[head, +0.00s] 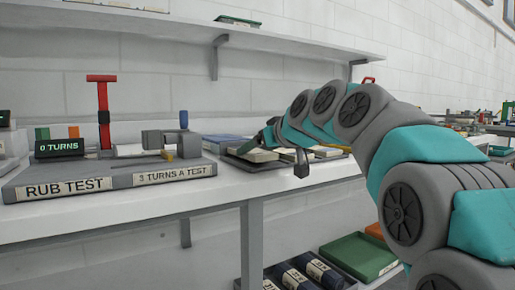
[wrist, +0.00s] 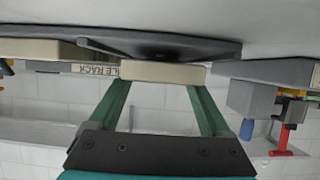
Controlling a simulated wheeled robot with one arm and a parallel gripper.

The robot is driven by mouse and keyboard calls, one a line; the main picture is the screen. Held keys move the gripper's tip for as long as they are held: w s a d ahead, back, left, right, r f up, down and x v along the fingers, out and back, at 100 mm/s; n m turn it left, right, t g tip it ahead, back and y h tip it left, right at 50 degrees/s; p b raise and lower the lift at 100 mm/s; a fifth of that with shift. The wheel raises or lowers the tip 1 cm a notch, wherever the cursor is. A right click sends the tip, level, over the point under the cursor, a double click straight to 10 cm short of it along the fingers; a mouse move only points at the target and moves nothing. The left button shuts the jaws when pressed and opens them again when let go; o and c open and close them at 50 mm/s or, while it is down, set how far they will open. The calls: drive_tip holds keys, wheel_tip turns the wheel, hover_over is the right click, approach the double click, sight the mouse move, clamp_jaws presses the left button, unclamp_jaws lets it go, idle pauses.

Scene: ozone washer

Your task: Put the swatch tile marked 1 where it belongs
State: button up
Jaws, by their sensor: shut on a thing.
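My gripper (wrist: 160,84) is shut on a cream tile (wrist: 162,72), with one green finger at each end of it. No number can be read on the tile. A dark flat tray (wrist: 215,48) lies close against the held tile; I cannot tell whether they touch. In the head view the gripper end reaches over the bench beside the dark tray (head: 232,160), and a pale tile (head: 259,155) shows there. More pale tiles (head: 325,152) lie to the right, partly hidden by my arm. A rack label (wrist: 95,69), reading "LE RACK" with its start hidden, shows in the wrist view, which looks upside down.
The grey rub test rig (head: 110,180) stands on the bench to the left, with a red T-handle (head: 102,100) and a blue knob (head: 183,119). A wall shelf (head: 270,38) runs above. A green box (head: 358,256) and dark rolls sit below the bench.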

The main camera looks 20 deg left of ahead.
drive_tip(key=shift+f+b, duration=0.5)
drive_tip(key=o, duration=1.5)
